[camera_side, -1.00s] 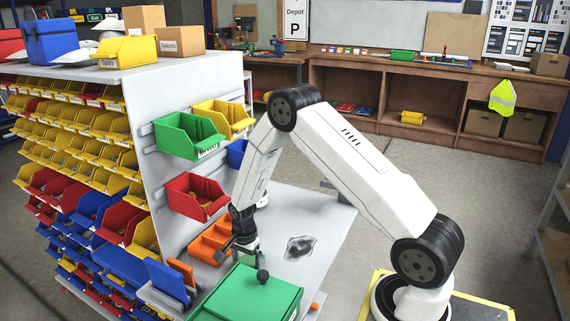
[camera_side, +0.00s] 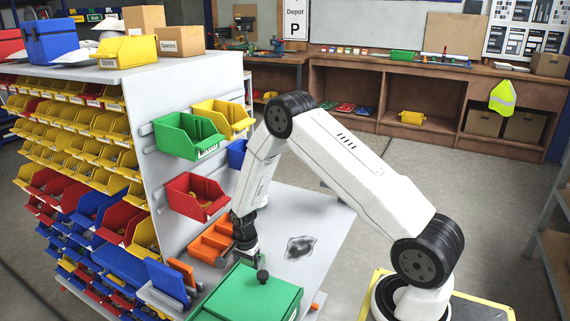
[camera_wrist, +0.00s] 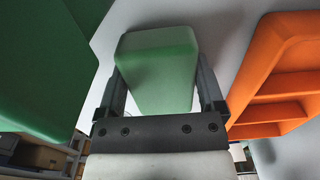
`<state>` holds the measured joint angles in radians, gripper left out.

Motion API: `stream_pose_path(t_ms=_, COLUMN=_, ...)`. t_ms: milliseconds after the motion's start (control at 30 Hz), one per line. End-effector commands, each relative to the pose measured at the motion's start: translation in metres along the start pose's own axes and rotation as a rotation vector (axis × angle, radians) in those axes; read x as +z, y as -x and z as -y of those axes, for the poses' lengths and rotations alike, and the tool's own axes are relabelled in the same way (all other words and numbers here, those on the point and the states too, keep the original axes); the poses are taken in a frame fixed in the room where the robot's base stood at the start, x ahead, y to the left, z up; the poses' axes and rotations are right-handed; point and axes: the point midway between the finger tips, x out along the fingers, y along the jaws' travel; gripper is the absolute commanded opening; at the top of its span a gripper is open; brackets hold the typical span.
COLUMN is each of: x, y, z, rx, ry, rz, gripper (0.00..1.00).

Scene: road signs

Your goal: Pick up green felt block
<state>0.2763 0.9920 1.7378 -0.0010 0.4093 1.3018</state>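The green felt block (camera_wrist: 160,65) shows in the wrist view, in the middle and between the fingers of my gripper (camera_wrist: 160,75). In the side view my gripper (camera_side: 244,258) points down just behind the green box.
An orange tray (camera_side: 212,243) lies just left and behind. A rack panel with red (camera_side: 196,197) and green bins (camera_side: 187,136) rises at left. Grey tabletop (camera_side: 310,215) is free at right.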

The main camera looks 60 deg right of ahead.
Motion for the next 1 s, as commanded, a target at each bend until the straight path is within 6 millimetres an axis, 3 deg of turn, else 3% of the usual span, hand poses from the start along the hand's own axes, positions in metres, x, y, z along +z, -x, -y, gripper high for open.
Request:
stream_pose_path(t_ms=467, x=0.000, y=0.008, z=0.000, rx=0.000, ry=0.000, rz=0.000, gripper=0.30)
stream_pose_path(t_ms=1000, x=0.000, y=0.072, z=0.001, rx=-0.001, ry=0.000, rz=0.000, gripper=0.30)
